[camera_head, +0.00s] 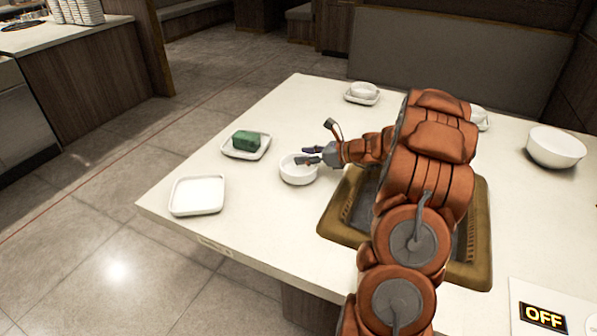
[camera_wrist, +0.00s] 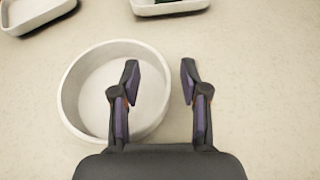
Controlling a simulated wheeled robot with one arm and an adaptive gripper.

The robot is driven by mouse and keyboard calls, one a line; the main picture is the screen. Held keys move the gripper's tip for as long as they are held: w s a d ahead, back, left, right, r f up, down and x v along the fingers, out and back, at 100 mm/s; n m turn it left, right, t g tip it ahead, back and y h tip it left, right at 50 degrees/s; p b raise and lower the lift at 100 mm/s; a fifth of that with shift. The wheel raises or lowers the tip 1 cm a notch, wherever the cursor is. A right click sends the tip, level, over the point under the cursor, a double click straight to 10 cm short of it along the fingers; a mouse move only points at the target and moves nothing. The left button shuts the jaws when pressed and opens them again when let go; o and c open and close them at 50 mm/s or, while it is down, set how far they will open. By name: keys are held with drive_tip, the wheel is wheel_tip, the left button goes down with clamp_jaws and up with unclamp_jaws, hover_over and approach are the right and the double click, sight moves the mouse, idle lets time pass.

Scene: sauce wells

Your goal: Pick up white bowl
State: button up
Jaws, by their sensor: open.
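A small white bowl (camera_head: 297,171) stands upright on the table, left of the recessed grill. It also shows in the wrist view (camera_wrist: 72,88), left of centre. My gripper (camera_head: 312,155) is over the bowl's right side, with its fingers apart. In the wrist view my gripper (camera_wrist: 160,82) is open and empty. Its left finger is over the bowl's inside and its right finger is outside the rim, so the right wall lies between them. I cannot tell how high the fingertips are above the rim.
A square white plate (camera_head: 197,196) and a plate with a green block (camera_head: 246,140) lie to the left. A larger white bowl (camera_head: 556,148) stands at the right. A small bowl on a saucer (camera_head: 363,92) is at the back. The brown-framed grill (camera_head: 335,226) lies under my arm.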

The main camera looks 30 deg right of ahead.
drive_tip(key=shift+w+a, duration=0.1)
clamp_jaws()
idle(0.3)
idle(0.4)
